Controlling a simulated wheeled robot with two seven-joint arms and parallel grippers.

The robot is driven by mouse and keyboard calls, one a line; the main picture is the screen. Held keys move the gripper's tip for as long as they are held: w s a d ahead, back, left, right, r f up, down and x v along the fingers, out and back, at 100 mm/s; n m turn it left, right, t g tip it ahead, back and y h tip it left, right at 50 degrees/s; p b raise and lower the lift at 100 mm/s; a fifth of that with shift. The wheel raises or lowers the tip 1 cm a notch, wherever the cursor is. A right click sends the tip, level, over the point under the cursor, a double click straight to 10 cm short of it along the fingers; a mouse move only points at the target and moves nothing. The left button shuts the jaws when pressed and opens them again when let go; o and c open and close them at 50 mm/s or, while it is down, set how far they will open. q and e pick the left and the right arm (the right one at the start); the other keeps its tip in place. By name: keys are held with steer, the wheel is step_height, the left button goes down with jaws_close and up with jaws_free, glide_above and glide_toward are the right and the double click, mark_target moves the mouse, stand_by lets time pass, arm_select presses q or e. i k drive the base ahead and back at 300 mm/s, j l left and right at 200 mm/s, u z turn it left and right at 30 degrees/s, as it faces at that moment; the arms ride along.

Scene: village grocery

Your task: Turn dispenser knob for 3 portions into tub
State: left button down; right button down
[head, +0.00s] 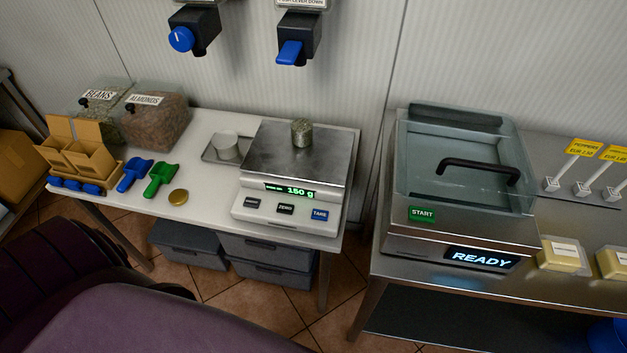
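A round blue dispenser knob (181,39) with a white mark sits on the front of a black dispenser body (205,30) on the wall at the top. A small pale tub (226,148) stands upright on a grey metal tray (211,154) on the white table, below the dispensers and left of the scale. Its contents cannot be made out. A small greyish-green cylinder (301,133) stands on the scale (292,170), whose display reads 150 g. I cannot tell whether it is a filled tub. Neither of my grippers is in view.
A second dispenser with a blue lever (289,53) hangs to the right. Beans (104,112) and almonds (155,121) bins, a blue scoop (133,175), a green scoop (160,179) and cardboard boxes (80,158) occupy the table's left. A machine (458,213) showing READY stands right.

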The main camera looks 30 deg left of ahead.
mark_target(182, 39)
steer(key=u, duration=1.45)
